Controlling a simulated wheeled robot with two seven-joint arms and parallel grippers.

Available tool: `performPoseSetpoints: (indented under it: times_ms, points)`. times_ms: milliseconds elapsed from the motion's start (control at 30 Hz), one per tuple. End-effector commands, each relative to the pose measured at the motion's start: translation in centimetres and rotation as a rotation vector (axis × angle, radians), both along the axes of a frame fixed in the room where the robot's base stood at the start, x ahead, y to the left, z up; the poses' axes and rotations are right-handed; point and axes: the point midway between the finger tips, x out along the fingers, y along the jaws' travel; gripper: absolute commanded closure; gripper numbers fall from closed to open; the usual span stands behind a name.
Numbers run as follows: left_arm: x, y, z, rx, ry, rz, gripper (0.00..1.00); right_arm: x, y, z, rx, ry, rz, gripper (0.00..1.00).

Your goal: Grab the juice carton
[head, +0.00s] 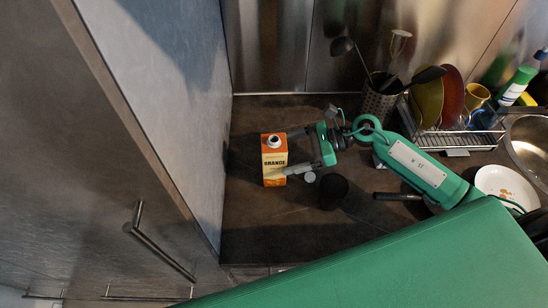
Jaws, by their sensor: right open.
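The juice carton (273,172) is orange and white with a white cap and the word ORANGE. It stands upright on the dark counter (258,222), near the tall cabinet on the left. My right gripper (291,153) reaches in from the right. Its two fingers are spread apart at the carton's right side, one toward the back and one toward the front. The front finger comes close to or overlaps the carton's lower right edge; I cannot tell whether it touches. My left gripper is not in view.
A dark cup (333,191) stands just in front of my right gripper. A utensil holder (379,104), a dish rack (455,138) with plates, a white plate (506,186) and a sink (530,150) lie to the right. The tall cabinet (165,100) bounds the left.

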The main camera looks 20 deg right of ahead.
Motion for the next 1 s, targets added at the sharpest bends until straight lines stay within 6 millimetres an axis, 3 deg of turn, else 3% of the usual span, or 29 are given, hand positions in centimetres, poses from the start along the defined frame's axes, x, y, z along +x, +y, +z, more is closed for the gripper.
performPoseSetpoints:
  times_ms: [300,433,767,1000]
  points:
    - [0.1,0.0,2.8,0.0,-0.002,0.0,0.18,0.4,3.2,-0.9,0.004,0.003,0.001,0.18]
    - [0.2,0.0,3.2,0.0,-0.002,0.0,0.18,0.7,4.3,-1.7,0.001,0.002,-0.001,0.18]
    - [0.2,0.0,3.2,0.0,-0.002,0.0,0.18,0.8,4.7,-2.1,-0.001,0.0,0.0,0.18]
    - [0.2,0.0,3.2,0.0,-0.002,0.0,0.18,0.8,4.7,-2.1,-0.001,0.0,0.0,0.65]
